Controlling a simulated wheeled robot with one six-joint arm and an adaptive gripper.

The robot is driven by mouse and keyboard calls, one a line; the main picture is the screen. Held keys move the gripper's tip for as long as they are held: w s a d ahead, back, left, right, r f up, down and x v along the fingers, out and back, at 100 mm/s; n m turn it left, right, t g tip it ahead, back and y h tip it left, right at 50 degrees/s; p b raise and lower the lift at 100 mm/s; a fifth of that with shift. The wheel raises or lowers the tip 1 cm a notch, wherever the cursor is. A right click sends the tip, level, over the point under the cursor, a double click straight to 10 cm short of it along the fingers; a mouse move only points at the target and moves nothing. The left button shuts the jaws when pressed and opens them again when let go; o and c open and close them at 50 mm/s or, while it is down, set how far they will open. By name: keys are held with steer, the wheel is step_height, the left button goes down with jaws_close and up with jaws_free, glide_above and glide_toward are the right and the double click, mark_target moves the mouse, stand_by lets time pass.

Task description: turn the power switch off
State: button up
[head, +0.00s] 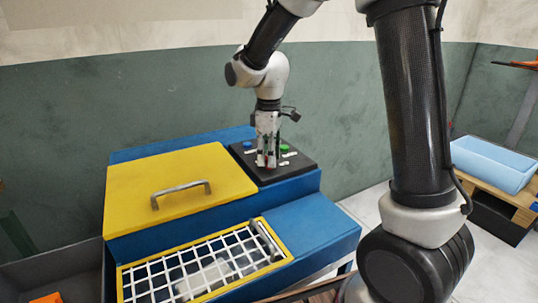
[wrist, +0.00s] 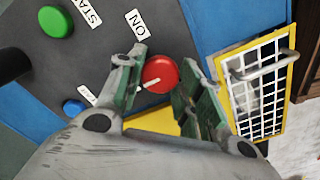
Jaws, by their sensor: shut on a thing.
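The power switch is a round red knob (wrist: 160,70) with a white pointer line, on the black control panel (wrist: 110,50). In the wrist view the pointer lies toward the lower left, and the printed ON label (wrist: 137,24) is above the knob. My gripper (wrist: 163,68) has one finger on each side of the knob and is shut on it. In the head view my gripper (head: 267,163) points down onto the black panel (head: 301,167), and the knob is mostly hidden by the fingers. An OFF label is not readable.
A green button (wrist: 56,21) and a blue button (wrist: 74,107) sit on the panel near the knob. The blue press (head: 315,222) has a yellow lid (head: 130,190) with a handle and a white grid guard (head: 215,262) in front. A light blue bin (head: 490,165) stands at right.

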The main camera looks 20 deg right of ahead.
steer(key=o, duration=1)
steer(key=shift+o, duration=0.2)
steer(key=shift+r, duration=0.1)
step_height(320, 180, up, 12)
